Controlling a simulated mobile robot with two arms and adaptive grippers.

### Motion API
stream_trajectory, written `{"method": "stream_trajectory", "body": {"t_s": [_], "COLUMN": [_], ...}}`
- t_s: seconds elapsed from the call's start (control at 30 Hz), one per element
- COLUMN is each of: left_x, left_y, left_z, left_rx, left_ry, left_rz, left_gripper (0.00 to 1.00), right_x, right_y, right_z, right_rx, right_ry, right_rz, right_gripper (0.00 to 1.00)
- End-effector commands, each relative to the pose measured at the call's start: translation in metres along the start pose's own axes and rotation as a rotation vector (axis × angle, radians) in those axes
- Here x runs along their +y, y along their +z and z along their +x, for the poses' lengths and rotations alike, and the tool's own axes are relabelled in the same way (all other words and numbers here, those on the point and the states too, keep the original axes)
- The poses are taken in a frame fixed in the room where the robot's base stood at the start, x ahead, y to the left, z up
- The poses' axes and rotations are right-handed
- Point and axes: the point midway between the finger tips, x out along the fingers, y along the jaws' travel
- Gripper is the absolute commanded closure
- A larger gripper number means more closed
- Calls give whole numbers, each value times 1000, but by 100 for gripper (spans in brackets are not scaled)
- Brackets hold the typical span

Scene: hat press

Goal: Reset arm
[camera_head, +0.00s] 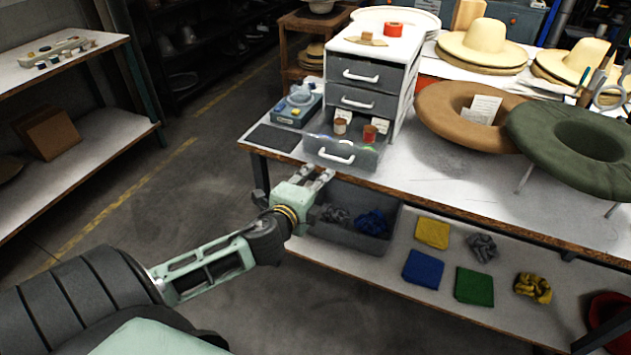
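My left arm (205,271) reaches in from the lower left. My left gripper (319,173) is in front of the table's edge, just below the pulled-out bottom drawer (342,152). Its two fingers point up and away, with a gap between them and nothing seen held. I cannot tell whether a fingertip touches the drawer. The drawer's white handle shows clear of the fingers. Spools and small items lie in the drawer. My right gripper is not in view.
The drawer cabinet (365,50) stands on the table (460,194), with a brown ring cushion (440,105) and a green one (525,122) to its right. A grey bin (345,230) and folded cloths (432,232) lie on the lower shelf. The floor at left is clear.

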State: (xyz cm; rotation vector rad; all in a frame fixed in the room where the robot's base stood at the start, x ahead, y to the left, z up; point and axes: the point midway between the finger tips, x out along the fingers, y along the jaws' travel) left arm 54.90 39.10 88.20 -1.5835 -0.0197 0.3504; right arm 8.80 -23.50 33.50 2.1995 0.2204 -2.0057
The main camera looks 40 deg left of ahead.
Motion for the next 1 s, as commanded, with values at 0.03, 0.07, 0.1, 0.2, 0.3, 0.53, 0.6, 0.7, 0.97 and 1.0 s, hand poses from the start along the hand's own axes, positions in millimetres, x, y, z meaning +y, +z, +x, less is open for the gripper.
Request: {"method": "stream_trajectory", "body": {"t_s": [0.03,0.07,0.1,0.2,0.3,0.53,0.6,0.7,0.97,1.0], "left_x": [0,0,0,0,0,0,0,15,170,200], "left_y": [0,0,0,0,0,0,0,4,32,36], "left_z": [-2,-3,-3,-3,-3,-3,-3,0,1,-4], "left_rx": [0,0,0,0,0,0,0,-9,-101,-121], "left_ry": [-1,-1,-1,-1,-1,0,1,27,292,341], "left_rz": [0,0,0,0,0,-1,-1,-18,-211,-252], "left_gripper": [74,74,74,74,74,74,74,74,74,74], "right_x": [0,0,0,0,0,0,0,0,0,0], "right_y": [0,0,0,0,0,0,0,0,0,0], "right_z": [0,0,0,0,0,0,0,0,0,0], "right_rx": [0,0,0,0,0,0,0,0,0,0], "right_ry": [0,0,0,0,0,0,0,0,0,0], "right_rz": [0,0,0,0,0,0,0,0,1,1], "right_gripper": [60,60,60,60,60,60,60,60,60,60]}}
